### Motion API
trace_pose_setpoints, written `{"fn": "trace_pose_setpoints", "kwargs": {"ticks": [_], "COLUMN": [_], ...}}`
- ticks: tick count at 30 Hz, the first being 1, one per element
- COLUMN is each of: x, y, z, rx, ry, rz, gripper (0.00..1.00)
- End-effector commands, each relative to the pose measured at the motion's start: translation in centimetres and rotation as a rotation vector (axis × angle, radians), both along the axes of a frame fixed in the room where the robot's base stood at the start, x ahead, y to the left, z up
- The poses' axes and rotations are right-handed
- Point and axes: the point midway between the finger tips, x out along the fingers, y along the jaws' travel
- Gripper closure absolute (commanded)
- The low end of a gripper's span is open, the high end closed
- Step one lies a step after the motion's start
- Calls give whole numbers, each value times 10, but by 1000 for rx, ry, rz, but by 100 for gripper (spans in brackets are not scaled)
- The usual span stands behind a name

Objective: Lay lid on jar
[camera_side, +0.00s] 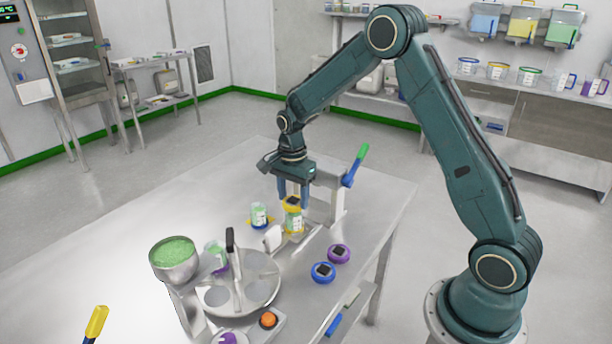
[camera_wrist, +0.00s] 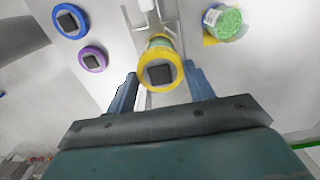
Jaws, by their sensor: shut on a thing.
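My gripper (camera_side: 292,200) points down and is shut on a yellow lid (camera_side: 291,201) with a dark square knob. In the wrist view the lid (camera_wrist: 160,74) shows between the two fingers, its knob facing the camera. A jar with green contents and yellow bands (camera_side: 293,224) stands upright right under the lid. I cannot tell whether lid and jar touch. The fingers partly hide the lid in the side view.
A blue-based jar (camera_side: 259,216) stands left of the gripper. A blue lid (camera_side: 323,273) and a purple lid (camera_side: 339,254) lie in front. A stand with a green-and-blue lever (camera_side: 355,165) rises close behind. A round metal turntable (camera_side: 260,288) and green-filled bowl (camera_side: 174,262) are front left.

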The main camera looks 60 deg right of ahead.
Motion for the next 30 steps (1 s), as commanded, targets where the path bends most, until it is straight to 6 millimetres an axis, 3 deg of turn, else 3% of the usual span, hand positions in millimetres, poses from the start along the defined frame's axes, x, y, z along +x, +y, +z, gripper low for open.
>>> {"fn": "trace_pose_setpoints", "kwargs": {"ticks": [30], "x": [0], "y": [0], "z": [-8], "rx": [0], "ry": [0], "rz": [0], "gripper": [68]}}
